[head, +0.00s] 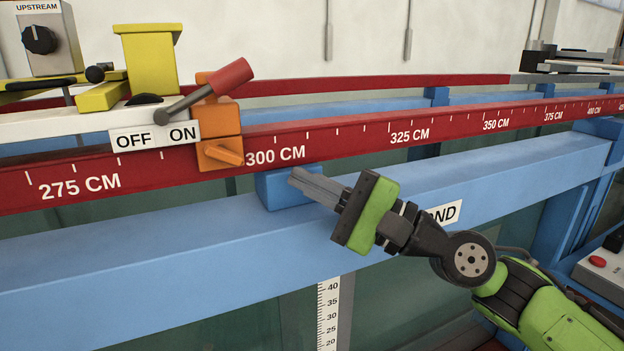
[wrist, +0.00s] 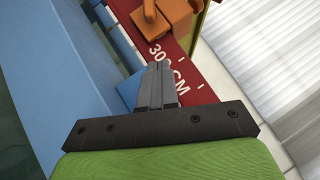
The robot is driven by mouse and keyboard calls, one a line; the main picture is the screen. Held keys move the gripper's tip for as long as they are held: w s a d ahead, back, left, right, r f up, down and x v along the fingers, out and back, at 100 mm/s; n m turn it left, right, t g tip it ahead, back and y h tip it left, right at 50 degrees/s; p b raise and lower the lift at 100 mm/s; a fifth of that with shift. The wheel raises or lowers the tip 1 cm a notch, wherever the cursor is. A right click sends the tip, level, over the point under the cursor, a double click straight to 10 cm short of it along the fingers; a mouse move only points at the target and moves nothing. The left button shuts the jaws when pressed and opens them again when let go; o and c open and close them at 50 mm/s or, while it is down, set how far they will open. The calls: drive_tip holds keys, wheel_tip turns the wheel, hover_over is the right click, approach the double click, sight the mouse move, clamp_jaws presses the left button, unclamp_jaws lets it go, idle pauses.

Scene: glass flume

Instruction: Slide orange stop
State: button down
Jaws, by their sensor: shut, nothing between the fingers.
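The orange stop (head: 218,130) is clamped on the red rail (head: 350,139) just left of the 300 CM mark, with a small orange knob on its front. It also shows at the top of the wrist view (wrist: 168,18). My gripper (head: 293,178) is shut and empty. Its fingertips are right of the stop and lower, apart from it, in front of a blue block (head: 277,190) under the rail. In the wrist view the closed fingers (wrist: 158,68) point toward the stop.
Left of the stop is a white carriage (head: 60,124) with an OFF/ON label and a red-handled lever (head: 230,77) reaching above the stop. A yellow post (head: 150,62) stands behind. A blue beam (head: 150,240) runs below the rail. The rail is clear to the right of the stop.

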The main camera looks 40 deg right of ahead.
drive_tip(key=v, duration=0.9)
drive_tip(key=shift+s+a, duration=0.2)
drive_tip(key=shift+a, duration=0.2)
drive_tip(key=shift+d, duration=0.1)
